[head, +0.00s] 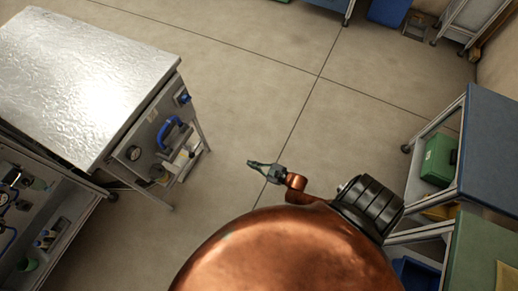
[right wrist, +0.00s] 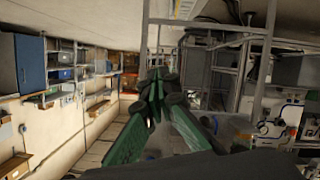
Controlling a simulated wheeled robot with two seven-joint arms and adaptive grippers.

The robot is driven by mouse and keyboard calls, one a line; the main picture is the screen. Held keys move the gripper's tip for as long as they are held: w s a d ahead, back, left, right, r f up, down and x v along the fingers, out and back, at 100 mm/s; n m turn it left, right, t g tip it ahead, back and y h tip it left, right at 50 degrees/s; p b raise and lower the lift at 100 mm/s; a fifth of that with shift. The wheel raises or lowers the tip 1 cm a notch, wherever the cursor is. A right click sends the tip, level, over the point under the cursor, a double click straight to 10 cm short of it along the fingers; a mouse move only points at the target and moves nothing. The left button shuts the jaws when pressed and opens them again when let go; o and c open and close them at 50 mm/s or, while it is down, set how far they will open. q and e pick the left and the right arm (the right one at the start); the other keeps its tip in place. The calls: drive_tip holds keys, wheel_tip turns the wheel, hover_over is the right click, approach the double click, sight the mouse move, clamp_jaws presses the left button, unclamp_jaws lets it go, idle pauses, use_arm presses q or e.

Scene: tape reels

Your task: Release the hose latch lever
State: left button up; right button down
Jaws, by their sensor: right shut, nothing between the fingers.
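A blue curved handle (head: 171,134) is mounted on the side panel of the metal-topped bench at the left of the head view. A smaller blue part (head: 184,98) sits above it near the bench corner. I cannot tell which of these, if either, is the hose latch lever. My right gripper (head: 251,164) is shut and empty over open floor, to the right of the bench panel and apart from it. In the right wrist view its green fingers (right wrist: 155,92) are together with nothing between them. My left gripper is not in view.
The metal-topped bench (head: 85,75) fills the upper left. A panel with dials and tubes (head: 32,215) is at the lower left. At the right stands a blue-topped cart (head: 492,140) with a green case (head: 438,160) on its lower shelf. The floor between is clear.

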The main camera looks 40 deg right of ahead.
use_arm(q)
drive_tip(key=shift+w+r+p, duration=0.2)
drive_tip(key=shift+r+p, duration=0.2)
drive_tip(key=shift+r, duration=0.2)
use_arm(e)
drive_tip(key=s+f, duration=0.2)
drive_tip(key=shift+s+d+f+m+g+h, duration=0.15)
drive_tip(key=shift+s+d+m+g+h, duration=0.15)
drive_tip(key=shift+s+d+g+h, duration=0.1)
